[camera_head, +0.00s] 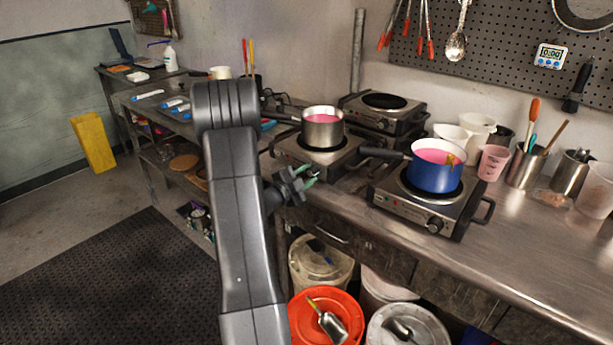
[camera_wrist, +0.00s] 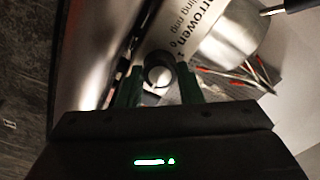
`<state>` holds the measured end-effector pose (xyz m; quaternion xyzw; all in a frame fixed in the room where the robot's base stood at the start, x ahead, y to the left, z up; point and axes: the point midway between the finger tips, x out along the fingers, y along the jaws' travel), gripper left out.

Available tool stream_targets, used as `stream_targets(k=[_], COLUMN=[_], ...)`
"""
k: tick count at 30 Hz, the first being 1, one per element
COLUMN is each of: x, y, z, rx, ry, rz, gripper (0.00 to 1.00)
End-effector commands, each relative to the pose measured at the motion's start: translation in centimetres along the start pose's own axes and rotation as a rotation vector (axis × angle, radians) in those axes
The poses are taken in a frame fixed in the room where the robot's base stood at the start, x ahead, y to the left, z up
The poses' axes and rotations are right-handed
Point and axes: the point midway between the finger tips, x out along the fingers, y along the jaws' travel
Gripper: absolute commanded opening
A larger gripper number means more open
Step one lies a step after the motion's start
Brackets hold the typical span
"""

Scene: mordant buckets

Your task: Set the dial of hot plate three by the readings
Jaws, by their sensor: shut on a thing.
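My gripper (camera_head: 306,176) is at the front of the left hot plate (camera_head: 289,148), which bears a steel pot (camera_head: 323,132) of pink liquid. The hot plate's pale printed face (camera_wrist: 182,35) shows beyond the dial, with partly readable lettering. The dial's setting is too small to tell. Another hot plate (camera_head: 462,207) stands to the right with a blue pot (camera_head: 436,172). A third hot plate (camera_head: 410,121) stands behind, with no pot on it.
A small digital timer (camera_head: 550,56) hangs on the pegboard (camera_head: 500,45). Cups and tool holders crowd the steel counter (camera_head: 540,245) at the right. An orange bucket (camera_head: 345,315) and other buckets stand below. The left pot's handle (camera_head: 281,116) sticks out leftward.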

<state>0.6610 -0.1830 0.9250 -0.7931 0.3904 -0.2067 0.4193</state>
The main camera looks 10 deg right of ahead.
Motion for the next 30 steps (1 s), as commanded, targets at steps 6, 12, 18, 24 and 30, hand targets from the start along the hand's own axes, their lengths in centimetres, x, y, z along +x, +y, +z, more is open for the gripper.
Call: stream_targets(k=[6, 12, 18, 24, 30], x=[-0.02, -0.02, -0.03, -0.03, -0.04], y=[0.05, 0.06, 0.04, 0.03, -0.01], z=[0.02, 0.03, 0.01, 0.00, -0.04], rx=[-0.069, -0.208, -0.394, -0.586, -0.776], ry=[0.000, -0.001, -0.001, -0.002, -0.002], rz=[0.001, 0.001, 0.001, 0.001, 0.001], gripper=[0.10, 0.10, 0.10, 0.10, 0.10])
